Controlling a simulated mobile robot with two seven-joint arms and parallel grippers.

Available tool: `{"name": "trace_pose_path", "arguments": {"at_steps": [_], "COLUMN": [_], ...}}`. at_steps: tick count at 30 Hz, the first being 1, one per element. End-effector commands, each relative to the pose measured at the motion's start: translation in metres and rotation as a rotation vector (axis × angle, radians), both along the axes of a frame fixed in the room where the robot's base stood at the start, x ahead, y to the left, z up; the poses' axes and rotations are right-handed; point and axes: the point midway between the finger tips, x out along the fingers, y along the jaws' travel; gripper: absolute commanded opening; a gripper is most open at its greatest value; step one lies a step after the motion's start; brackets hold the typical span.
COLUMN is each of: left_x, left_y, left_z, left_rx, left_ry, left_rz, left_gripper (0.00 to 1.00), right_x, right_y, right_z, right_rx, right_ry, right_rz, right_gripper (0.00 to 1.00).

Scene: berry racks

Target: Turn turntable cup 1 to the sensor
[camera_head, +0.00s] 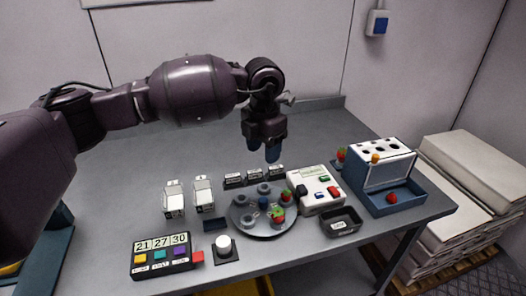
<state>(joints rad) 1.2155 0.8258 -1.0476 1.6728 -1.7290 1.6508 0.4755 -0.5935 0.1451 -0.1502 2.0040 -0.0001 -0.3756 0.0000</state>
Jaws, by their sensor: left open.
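A dark round turntable (243,219) lies on the grey table near its front edge. Several small cups stand around its rim, and some hold red berries (277,212). I cannot tell which cup is cup 1. A white device with a display and buttons (310,176), possibly the sensor, sits just right of the turntable. My left gripper (264,149) points down above the table, behind and above the turntable, open and empty with blue fingertips. My right gripper is not in view.
A blue box with a holed white top (408,194) stands at the right. A black tray (352,222) is in front of the device. A number block (161,262), two white cartons (204,190) and a white button (224,242) lie left. The back left table is clear.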

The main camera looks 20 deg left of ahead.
Motion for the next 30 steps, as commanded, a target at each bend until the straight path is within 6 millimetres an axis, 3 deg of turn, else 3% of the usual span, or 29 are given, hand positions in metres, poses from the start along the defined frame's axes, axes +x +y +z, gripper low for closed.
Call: {"name": "trace_pose_path", "arguments": {"at_steps": [19, 30], "left_x": [0.000, 0.000], "left_y": [0.000, 0.000], "left_z": [0.044, 0.046], "left_rx": [0.000, 0.000], "left_ry": [-0.002, 0.000], "left_rz": [-0.001, 0.000], "left_gripper": [0.54, 0.54], "right_x": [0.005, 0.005], "right_y": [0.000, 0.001], "right_z": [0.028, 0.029], "right_rx": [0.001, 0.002], "right_ry": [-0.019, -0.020], "right_rz": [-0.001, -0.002], "right_gripper": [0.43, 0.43]}}
